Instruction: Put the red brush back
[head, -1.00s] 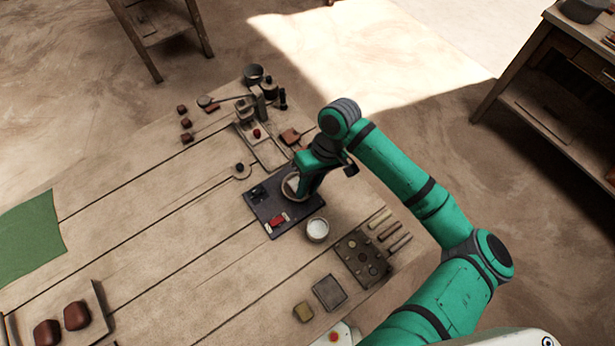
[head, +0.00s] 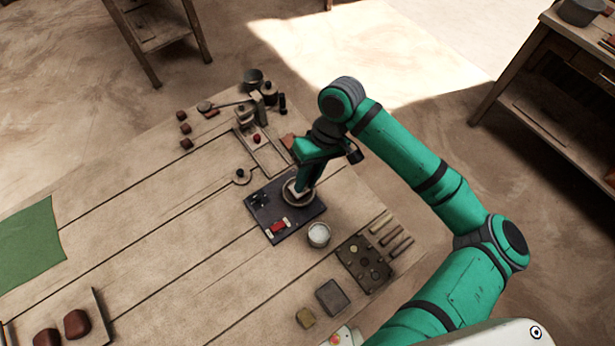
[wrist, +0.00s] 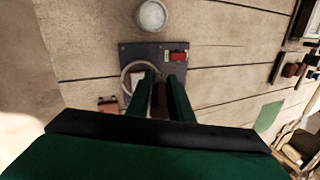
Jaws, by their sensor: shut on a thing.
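My gripper (wrist: 160,95) is shut on a reddish-brown piece (wrist: 160,97), which I take to be the red brush's handle; the fingers hide most of it. In the head view my gripper points down over a pale round dish (head: 287,197) at the right of a dark board (head: 272,236). In the wrist view the dish (wrist: 126,74) shows beside the fingers, with something pale inside it. Whether the held piece touches the dish cannot be told. A red piece with white parts (head: 278,226) lies on the board; it also shows in the wrist view (wrist: 178,57).
A cup of white material (head: 319,234) stands right of the board. A dark plate with round hollows (head: 350,268), several sticks (head: 390,235) and a grey tile (head: 332,297) are nearby. A small lever press (head: 255,125) stands beyond the board.

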